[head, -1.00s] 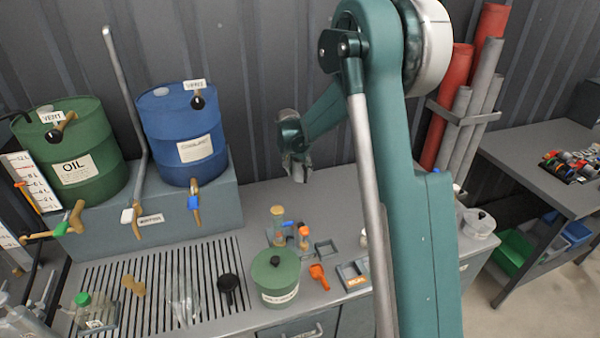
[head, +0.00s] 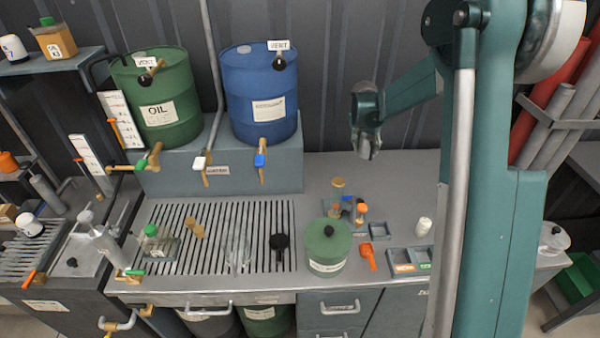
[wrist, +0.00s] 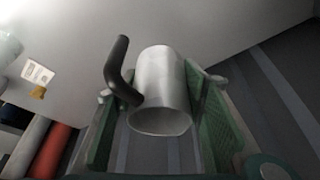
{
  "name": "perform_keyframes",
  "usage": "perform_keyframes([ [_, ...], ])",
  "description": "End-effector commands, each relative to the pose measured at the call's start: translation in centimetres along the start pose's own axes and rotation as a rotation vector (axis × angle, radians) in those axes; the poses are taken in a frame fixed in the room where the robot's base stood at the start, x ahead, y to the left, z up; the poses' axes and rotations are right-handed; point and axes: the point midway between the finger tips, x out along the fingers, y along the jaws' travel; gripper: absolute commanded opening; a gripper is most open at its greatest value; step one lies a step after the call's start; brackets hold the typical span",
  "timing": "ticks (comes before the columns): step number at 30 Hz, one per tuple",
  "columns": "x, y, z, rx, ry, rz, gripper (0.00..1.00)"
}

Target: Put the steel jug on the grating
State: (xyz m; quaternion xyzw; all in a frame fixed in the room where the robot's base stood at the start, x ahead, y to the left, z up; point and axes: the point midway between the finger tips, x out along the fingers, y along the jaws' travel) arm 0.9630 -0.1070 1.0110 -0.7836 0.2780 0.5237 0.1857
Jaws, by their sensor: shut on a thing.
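The steel jug is a plain silver cylinder with a black handle. In the wrist view the jug (wrist: 160,90) lies between the green pads of my gripper (wrist: 158,115), which is shut on it. In the head view my gripper (head: 365,138) holds the jug (head: 364,150) in the air, in front of the back wall and right of the blue drum. The grating (head: 258,215) is the slotted panel in the bench top, lower and to the left of my gripper.
On the grating stand a green-capped bottle (head: 157,245), a tan stopper (head: 195,228), a clear glass vessel (head: 237,254) and a black item (head: 279,242). The grating's back right is clear. A green lidded pot (head: 327,250) stands right of it. The blue drum's tap (head: 260,160) overhangs the back.

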Motion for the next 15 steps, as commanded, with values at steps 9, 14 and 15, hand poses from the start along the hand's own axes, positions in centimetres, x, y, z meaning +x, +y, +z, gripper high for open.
perform_keyframes([
  [9, -0.3, -0.1, 0.3, -0.009, 0.0, -0.004, 0.25],
  [14, -1.2, -0.3, 1.1, -0.034, -0.001, -0.014, 0.25],
  [15, -1.5, -0.4, 1.4, -0.043, -0.002, -0.018, 0.25],
])
